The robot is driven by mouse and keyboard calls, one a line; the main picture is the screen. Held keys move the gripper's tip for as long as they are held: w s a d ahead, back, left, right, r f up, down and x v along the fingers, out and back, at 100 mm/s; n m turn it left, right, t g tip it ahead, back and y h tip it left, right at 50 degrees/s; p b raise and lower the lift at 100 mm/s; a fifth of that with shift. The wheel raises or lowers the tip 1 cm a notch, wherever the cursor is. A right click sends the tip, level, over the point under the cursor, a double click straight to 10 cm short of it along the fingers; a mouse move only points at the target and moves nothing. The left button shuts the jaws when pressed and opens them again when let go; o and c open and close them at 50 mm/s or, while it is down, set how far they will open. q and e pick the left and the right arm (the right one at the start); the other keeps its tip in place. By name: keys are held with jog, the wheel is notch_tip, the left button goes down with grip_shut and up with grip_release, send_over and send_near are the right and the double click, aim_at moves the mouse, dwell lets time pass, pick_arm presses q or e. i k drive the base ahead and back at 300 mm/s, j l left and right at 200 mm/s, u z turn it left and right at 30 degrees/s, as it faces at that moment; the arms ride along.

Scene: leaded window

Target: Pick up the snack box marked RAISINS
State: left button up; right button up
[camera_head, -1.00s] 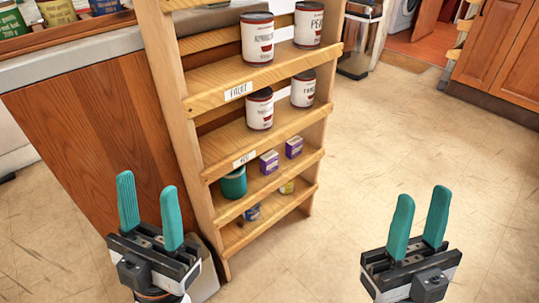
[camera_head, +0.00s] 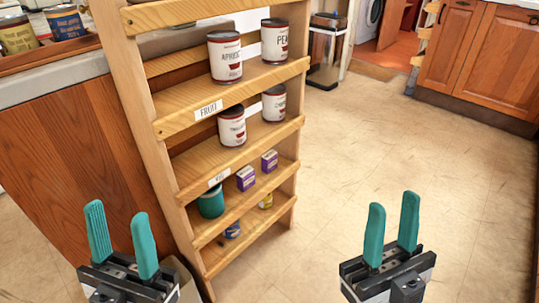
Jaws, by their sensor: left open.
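Two small purple-and-white boxes stand on a lower shelf of the wooden rack, one at the left (camera_head: 246,179) and one at the right (camera_head: 269,161). Their print is too small to read, so I cannot tell which is marked RAISINS. My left gripper (camera_head: 117,210) is open and empty, at the lower left in front of the rack. My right gripper (camera_head: 394,201) is open and empty over the floor, right of the rack. Neither gripper touches a box.
The rack (camera_head: 185,185) holds cans such as one marked APRICOTS (camera_head: 225,57) above. A teal container (camera_head: 211,203) stands left of the boxes; small tins are on the bottom shelf. A wooden counter (camera_head: 85,155) stands at the left. The floor (camera_head: 400,130) at the right is clear.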

aim_at(268, 161)
jog(key=i+l+u, duration=0.15)
jog(key=u, duration=0.3)
jog(key=l+u, duration=0.45)
jog(key=i+l+u, duration=0.1)
jog(key=l+u, duration=0.2)
jog(key=u, duration=0.15)
